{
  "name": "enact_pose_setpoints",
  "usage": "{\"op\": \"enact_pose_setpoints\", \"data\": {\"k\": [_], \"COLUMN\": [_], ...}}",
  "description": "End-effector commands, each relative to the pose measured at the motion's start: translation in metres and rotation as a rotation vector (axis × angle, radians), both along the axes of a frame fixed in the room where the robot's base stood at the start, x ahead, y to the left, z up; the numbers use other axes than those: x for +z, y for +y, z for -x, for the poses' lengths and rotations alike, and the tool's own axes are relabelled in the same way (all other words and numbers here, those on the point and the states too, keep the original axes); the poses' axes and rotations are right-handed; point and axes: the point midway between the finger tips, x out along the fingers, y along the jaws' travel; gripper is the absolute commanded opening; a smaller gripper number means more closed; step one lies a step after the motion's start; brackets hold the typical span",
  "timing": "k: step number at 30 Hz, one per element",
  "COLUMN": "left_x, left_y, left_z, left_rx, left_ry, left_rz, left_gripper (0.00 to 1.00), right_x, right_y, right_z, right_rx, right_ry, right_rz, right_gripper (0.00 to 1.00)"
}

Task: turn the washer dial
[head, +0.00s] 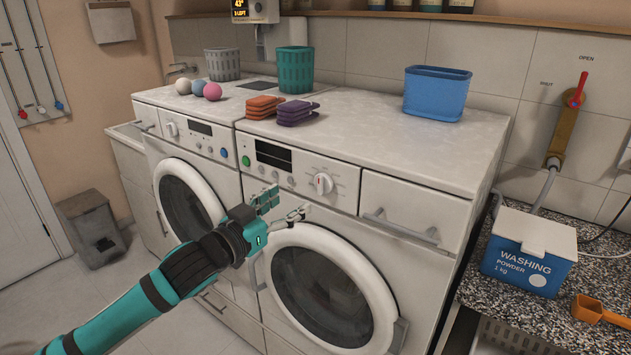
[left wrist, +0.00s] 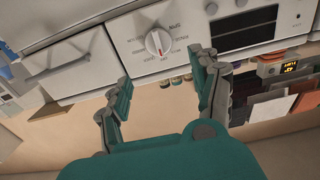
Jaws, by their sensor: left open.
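The washer dial (head: 323,183) is a round white knob with a red mark, on the front panel of the right-hand machine (head: 440,207). In the left wrist view the dial (left wrist: 158,42) shows upside down, beyond the gap between the fingertips. My left gripper (head: 287,206) is open and empty, just below and left of the dial in the head view, in front of the panel and above the round door. In the left wrist view its two fingers (left wrist: 163,72) stand apart and do not touch the dial. My right gripper is not in view.
A closed drawer (head: 413,210) with a grey handle is right of the dial. Folded cloths (head: 297,112), baskets and a blue tub (head: 435,93) stand on the worktop. A washing powder box (head: 528,250) and orange scoop (head: 598,312) lie on the right counter.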

Motion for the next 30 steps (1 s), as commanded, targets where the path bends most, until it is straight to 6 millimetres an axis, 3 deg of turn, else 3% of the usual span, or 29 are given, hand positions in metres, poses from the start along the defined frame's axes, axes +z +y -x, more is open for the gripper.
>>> {"op": "enact_pose_setpoints", "data": {"k": [6, 13, 19, 28, 30], "left_x": [0.002, 0.001, 0.0, 0.0, 0.0], "left_y": [-0.03, -0.052, -0.06, -0.061, -0.061], "left_z": [-0.04, -0.072, -0.083, -0.084, -0.084], "left_rx": [0.0, 0.001, 0.001, 0.001, 0.001], "left_ry": [-0.001, 0.0, 0.0, -0.001, -0.001], "left_rz": [-0.001, 0.0, -0.001, -0.001, -0.001], "left_gripper": [0.64, 0.64, 0.64, 0.64, 0.55], "right_x": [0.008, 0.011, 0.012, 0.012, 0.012], "right_y": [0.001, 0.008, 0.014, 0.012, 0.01], "right_z": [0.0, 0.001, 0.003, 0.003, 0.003], "right_rx": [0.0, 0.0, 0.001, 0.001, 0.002], "right_ry": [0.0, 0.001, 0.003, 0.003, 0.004], "right_rz": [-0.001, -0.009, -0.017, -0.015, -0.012], "right_gripper": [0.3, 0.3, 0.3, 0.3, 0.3]}}
